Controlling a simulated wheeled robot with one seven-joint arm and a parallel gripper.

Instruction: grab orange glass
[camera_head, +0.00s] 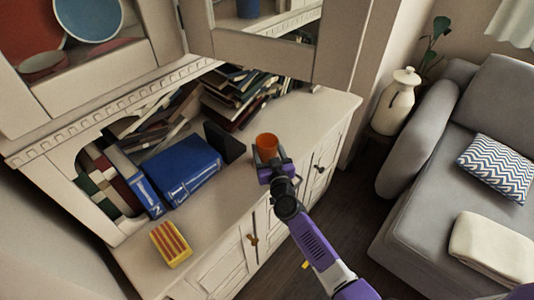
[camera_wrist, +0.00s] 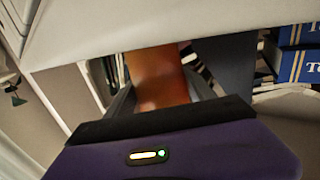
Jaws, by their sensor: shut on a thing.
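The orange glass (camera_head: 267,141) stands out at the end of my arm in the head view, over the right part of the cabinet top. My gripper (camera_head: 268,158) is shut on it. In the wrist view the orange glass (camera_wrist: 157,76) sits between the two dark fingers of my gripper (camera_wrist: 165,85), upright in the frame. The gripper body hides its lower part. I cannot tell whether its base touches the cabinet top.
Blue books (camera_head: 183,172) and a dark block (camera_head: 225,142) stand left of the glass. A yellow-and-red striped box (camera_head: 170,243) lies at the front left. Piled books (camera_head: 235,95) are behind. A shelf edge (camera_head: 262,50) overhangs the back. A white jar (camera_head: 396,102) and grey sofa (camera_head: 470,150) are right.

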